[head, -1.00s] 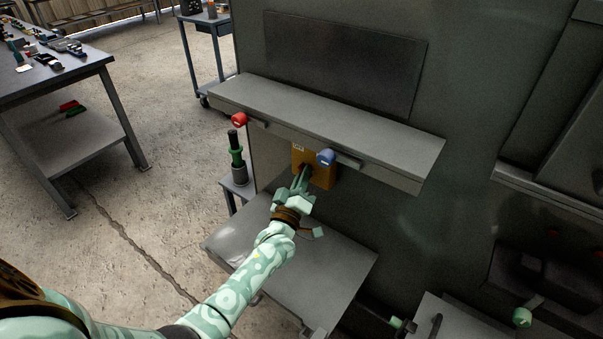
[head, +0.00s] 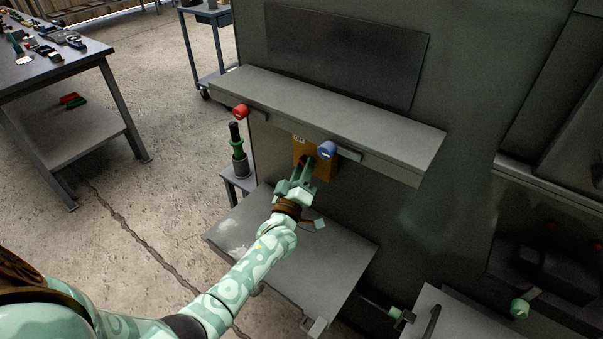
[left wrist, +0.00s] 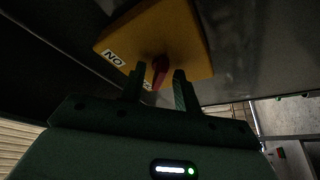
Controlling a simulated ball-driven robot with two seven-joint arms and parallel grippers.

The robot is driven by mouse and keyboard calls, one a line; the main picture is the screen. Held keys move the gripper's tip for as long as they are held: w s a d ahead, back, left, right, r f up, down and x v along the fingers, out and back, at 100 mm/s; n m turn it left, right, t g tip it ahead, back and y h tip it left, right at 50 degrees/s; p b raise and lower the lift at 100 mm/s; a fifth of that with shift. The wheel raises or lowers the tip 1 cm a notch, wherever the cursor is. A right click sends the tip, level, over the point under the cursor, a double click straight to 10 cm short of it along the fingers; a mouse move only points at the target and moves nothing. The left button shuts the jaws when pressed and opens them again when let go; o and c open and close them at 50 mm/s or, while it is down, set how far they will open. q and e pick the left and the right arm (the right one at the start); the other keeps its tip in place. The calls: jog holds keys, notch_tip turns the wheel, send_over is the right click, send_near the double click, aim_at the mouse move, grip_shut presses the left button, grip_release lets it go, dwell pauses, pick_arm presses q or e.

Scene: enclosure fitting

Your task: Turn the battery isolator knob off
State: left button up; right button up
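The isolator is a yellow box (head: 325,168) on the dark enclosure wall, under the grey shelf. It also shows in the left wrist view (left wrist: 185,35), with an upside-down "ON" label (left wrist: 114,58) on its left and a second label partly hidden by a finger. Its red knob (left wrist: 160,70) points roughly down the wrist picture. My left gripper (head: 304,173) is close in front of the box. In the left wrist view its fingers (left wrist: 158,82) are apart, one on each side of the knob's line, with gaps showing. Whether the tips reach past the knob's end is unclear. My right gripper is out of view.
A red knob (head: 240,111) and a blue knob (head: 326,149) stick out at the shelf's front edge (head: 385,170). A grey panel (head: 335,270) lies below my left forearm. A green-and-black tool (head: 236,150) stands left of the box. A workbench (head: 60,70) is far left.

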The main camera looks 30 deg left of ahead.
pick_arm(q)
jog(key=p+v, duration=0.2)
jog(key=v, duration=1.4)
jog(key=shift+s+f, duration=0.1)
